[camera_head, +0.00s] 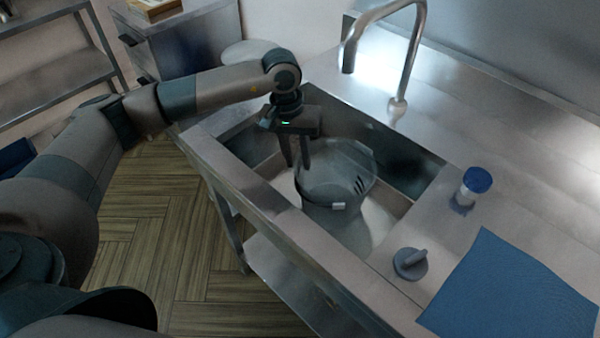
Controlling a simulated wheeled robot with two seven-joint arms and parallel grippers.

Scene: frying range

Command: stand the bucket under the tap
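The bucket (325,190), grey and see-through-looking, stands upright in the sink basin (376,212). Its handle hangs down on the near side with a white grip (338,206). The tap (412,55) rises from the counter behind the sink, and its spout end points down above the far side of the basin. The bucket is nearer to me than the spout. My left gripper (298,166) points down at the bucket's left rim. Its two fingers show a gap between them; whether they touch the rim is unclear. My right gripper is not in view.
A blue-capped jar (474,186), a grey knob (411,262) and a blue cloth (515,290) are on the counter right of the sink. A dark cabinet (190,45) and metal shelf (55,65) stand at the left. The counter right of the tap is clear.

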